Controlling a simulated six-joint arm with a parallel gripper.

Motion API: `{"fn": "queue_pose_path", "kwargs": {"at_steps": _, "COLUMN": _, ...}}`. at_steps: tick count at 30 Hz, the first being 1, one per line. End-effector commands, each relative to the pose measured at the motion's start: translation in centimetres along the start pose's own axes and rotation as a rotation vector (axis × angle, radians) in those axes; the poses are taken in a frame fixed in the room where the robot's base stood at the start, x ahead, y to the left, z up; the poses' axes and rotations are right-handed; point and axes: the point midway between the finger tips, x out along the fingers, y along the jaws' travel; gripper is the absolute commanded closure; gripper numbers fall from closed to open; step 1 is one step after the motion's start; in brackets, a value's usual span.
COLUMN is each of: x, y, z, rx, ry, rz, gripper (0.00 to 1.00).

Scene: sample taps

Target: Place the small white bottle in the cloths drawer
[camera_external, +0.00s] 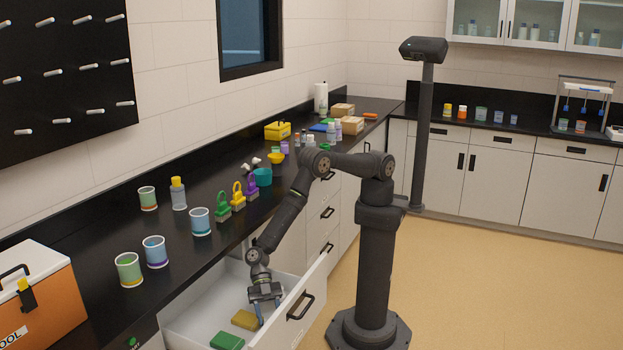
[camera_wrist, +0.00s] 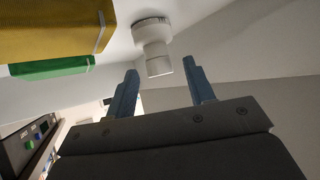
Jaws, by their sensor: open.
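The small white bottle (camera_wrist: 154,48) shows in the wrist view, where the picture is upside down. It stands on the floor of the open cloths drawer (camera_external: 195,311), its wide base on the floor and narrower cap toward my gripper. My gripper (camera_external: 269,308) reaches down into the drawer, near its front panel. In the wrist view the fingers (camera_wrist: 160,68) are apart, on either side of the cap end, with gaps. A yellow cloth (camera_external: 245,320) and a green cloth (camera_external: 227,341) lie beside the bottle. The bottle is hidden in the external view.
The drawer front with its handle (camera_external: 300,307) stands close to my gripper. The floor to the right is clear.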

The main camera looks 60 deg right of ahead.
Motion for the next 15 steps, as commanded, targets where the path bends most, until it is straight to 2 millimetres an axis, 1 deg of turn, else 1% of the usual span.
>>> {"fn": "queue_pose_path", "kwargs": {"at_steps": 2, "x": -0.4, "y": 0.1, "z": -0.2, "rx": 0.0, "ry": 0.0, "rz": 0.001, "gripper": 0.51}}
{"fn": "queue_pose_path", "kwargs": {"at_steps": 12, "x": -5.9, "y": 0.1, "z": -0.2, "rx": 0.001, "ry": 0.0, "rz": 0.001, "gripper": 0.51}}
{"fn": "queue_pose_path", "kwargs": {"at_steps": 15, "x": -7.0, "y": 0.1, "z": -0.2, "rx": 0.0, "ry": 0.0, "rz": 0.001, "gripper": 0.51}}
